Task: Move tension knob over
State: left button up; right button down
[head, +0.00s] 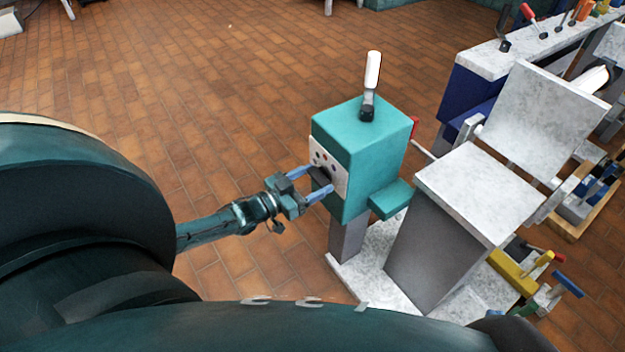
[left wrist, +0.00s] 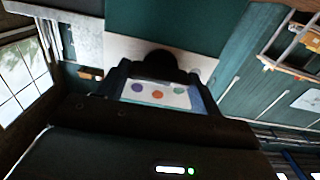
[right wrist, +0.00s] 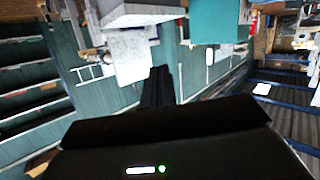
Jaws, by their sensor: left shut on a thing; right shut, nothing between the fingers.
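The tension knob (head: 323,174) is dark and sits on the pale front panel (head: 340,181) of a teal box-shaped machine head (head: 372,150). In the left wrist view the knob (left wrist: 160,64) is a black round shape between the fingers. My left gripper (head: 312,182) is shut on the knob, with one blue-grey finger on each side of it. Coloured buttons (left wrist: 157,94) show on the panel near the knob. My right gripper (right wrist: 160,82) is shut and empty in the right wrist view, with its fingers together, apart from the machine.
A white-handled lever (head: 371,82) stands on top of the teal head. A grey block with a pale top (head: 475,190) is at its right. A pale bench with tools (head: 510,55) is at the upper right. Brown tiled floor (head: 200,90) is clear on the left.

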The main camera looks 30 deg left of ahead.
pick_arm(q)
jog(key=o, duration=1)
jog(key=p+v, duration=0.2)
jog(key=v, duration=1.1)
jog(key=shift+p, duration=0.3)
pick_arm(e)
jog(key=shift+s+d+r+m+g, duration=0.25)
jog(key=shift+s+r+m+g, duration=0.2)
jog(key=shift+r, duration=0.2)
pick_arm(q)
jog(key=shift+s+a+f, duration=0.1)
jog(key=shift+s, duration=0.05)
pick_arm(e)
jog(key=shift+s, duration=0.1)
